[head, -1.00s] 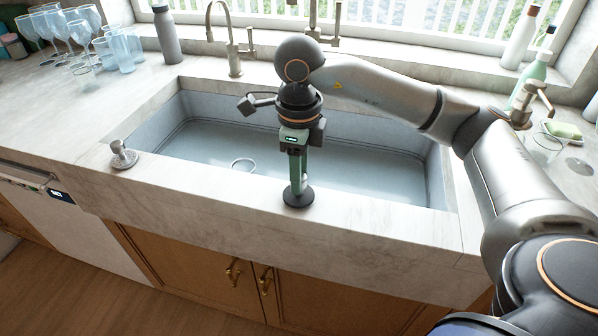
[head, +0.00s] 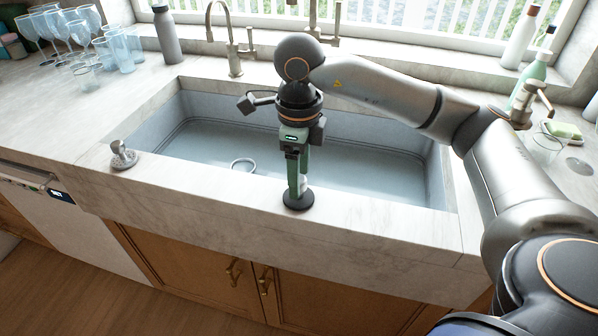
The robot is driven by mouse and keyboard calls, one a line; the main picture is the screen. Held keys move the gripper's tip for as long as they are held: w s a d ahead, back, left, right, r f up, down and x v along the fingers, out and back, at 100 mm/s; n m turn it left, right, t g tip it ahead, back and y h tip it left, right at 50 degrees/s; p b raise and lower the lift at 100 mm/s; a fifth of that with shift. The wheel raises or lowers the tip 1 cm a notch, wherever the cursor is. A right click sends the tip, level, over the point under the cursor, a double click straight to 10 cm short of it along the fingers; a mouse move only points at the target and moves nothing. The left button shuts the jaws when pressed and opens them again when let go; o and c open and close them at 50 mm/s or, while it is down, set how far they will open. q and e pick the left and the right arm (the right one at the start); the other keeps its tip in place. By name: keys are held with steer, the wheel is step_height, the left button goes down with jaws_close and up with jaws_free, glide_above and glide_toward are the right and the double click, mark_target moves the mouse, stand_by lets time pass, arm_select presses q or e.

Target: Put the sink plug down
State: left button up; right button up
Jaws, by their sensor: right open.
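The sink plug (head: 298,201) is a dark round disc with a pale stem. It rests flat on the stone front ledge (head: 220,193) of the sink. My right gripper (head: 299,184) comes down over it from above, with its green fingers on either side of the stem. The fingers are open, and the stem shows between them. The fingers hide part of the stem. My left gripper is out of view.
The grey sink basin (head: 380,172) lies behind the ledge, with a pale ring (head: 243,165) on its floor. A metal knob-like fitting (head: 123,155) stands at the ledge's left end. Faucets (head: 236,50) stand behind. Glasses (head: 75,30) crowd the back left.

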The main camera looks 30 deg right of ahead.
step_height(320, 180, up, 12)
steer(key=p, duration=0.2)
steer(key=shift+f, duration=0.1)
stand_by(0.5)
